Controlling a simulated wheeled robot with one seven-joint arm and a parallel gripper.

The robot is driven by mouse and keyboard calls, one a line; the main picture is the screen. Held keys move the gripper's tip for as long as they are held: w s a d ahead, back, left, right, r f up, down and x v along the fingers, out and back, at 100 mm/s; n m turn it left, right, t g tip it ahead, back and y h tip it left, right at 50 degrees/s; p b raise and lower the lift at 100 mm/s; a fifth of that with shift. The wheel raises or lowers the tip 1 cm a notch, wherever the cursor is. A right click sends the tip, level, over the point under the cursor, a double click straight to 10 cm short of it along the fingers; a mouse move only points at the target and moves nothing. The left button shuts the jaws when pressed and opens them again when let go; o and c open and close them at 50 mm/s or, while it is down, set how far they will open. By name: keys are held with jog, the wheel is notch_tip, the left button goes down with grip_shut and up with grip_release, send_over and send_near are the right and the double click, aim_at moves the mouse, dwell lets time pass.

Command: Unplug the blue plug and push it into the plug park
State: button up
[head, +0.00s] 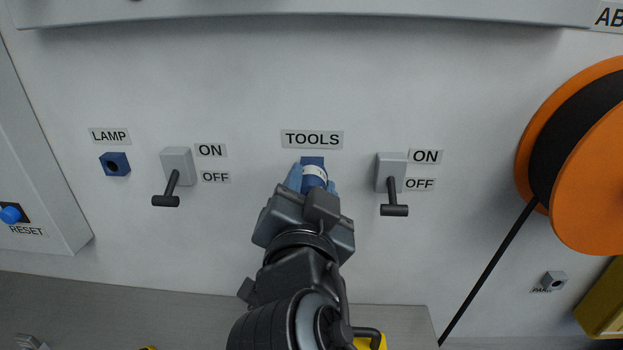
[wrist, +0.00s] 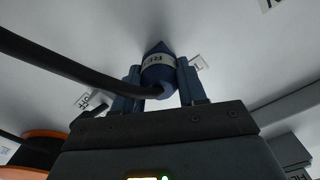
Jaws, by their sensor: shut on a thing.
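The blue plug (head: 314,174), with a white band, is at the blue socket (head: 312,160) under the TOOLS label on the wall. In the wrist view the plug (wrist: 158,76) sits between my fingers, with its nose towards the wall and a black cable (wrist: 70,68) leaving its back. My gripper (head: 313,182) is shut on the plug. Whether the plug is fully seated is hidden by my fingers and the plug itself. The plug park (head: 554,280) is a small grey block with a dark hole, low on the right of the wall, by a partly hidden PARK label.
Switches with dark levers pointing down stand left (head: 177,166) and right (head: 391,172) of the plug. A blue LAMP socket (head: 115,164) is farther left. An orange cable reel (head: 590,190) juts out at right, its black cable (head: 488,271) hanging between plug and park.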

jog(key=shift+s, duration=0.6)
jog(key=shift+s+b, duration=0.3)
jog(key=shift+s, duration=0.85)
